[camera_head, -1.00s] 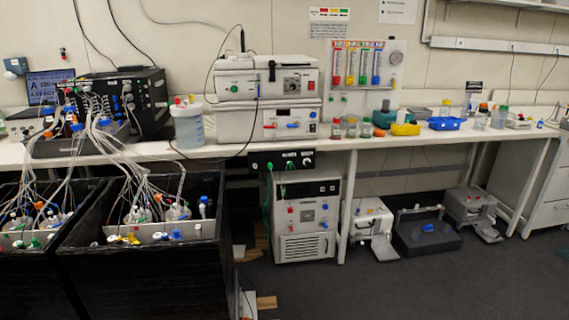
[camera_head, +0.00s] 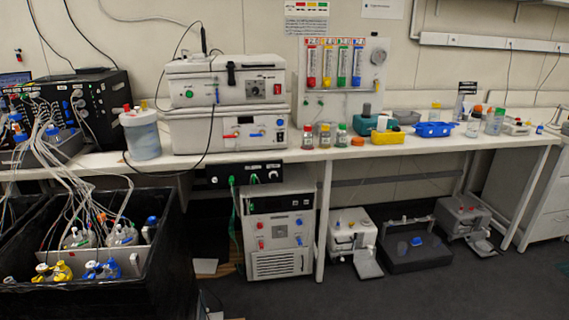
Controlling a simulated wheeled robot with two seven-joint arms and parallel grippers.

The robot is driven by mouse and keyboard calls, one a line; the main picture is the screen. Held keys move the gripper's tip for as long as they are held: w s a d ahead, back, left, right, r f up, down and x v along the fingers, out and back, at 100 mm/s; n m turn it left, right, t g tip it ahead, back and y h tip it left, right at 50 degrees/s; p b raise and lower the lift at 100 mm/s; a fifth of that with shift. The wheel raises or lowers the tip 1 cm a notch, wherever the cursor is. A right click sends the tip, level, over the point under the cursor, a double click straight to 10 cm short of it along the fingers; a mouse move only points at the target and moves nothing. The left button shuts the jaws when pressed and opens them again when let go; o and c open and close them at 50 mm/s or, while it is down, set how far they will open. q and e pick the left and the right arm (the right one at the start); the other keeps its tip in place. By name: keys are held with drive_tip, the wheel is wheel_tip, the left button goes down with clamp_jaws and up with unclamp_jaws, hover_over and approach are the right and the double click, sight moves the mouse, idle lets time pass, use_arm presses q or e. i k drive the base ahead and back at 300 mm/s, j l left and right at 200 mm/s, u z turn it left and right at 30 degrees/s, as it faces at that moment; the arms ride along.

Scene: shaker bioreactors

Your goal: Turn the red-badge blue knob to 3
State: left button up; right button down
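Several blue knob-like parts are in view, and a red badge on any of them is too small to make out. One small blue part (camera_head: 257,135) is on the front of the lower white bench instrument (camera_head: 190,134), to the right of a red part (camera_head: 231,136). Others, a blue part (camera_head: 299,241) and a red part (camera_head: 261,244), are on the front of the white floor unit (camera_head: 280,262) under the bench. Number marks around them are not readable. Neither of my grippers is in view.
The bench (camera_head: 410,148) holds a flow-tube panel (camera_head: 342,85), small bottles, a blue tray (camera_head: 434,130) and a white container (camera_head: 141,135). Black tubs (camera_head: 120,290) with tubing stand at the lower left. Dark floor (camera_head: 400,295) is open at the lower right.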

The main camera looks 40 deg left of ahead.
sight(152, 219)
drive_tip(key=i+u, duration=0.3)
drive_tip(key=i, duration=0.3)
drive_tip(key=i+l+u, duration=0.3)
drive_tip(key=i, duration=0.25)
drive_tip(key=j, duration=0.1)
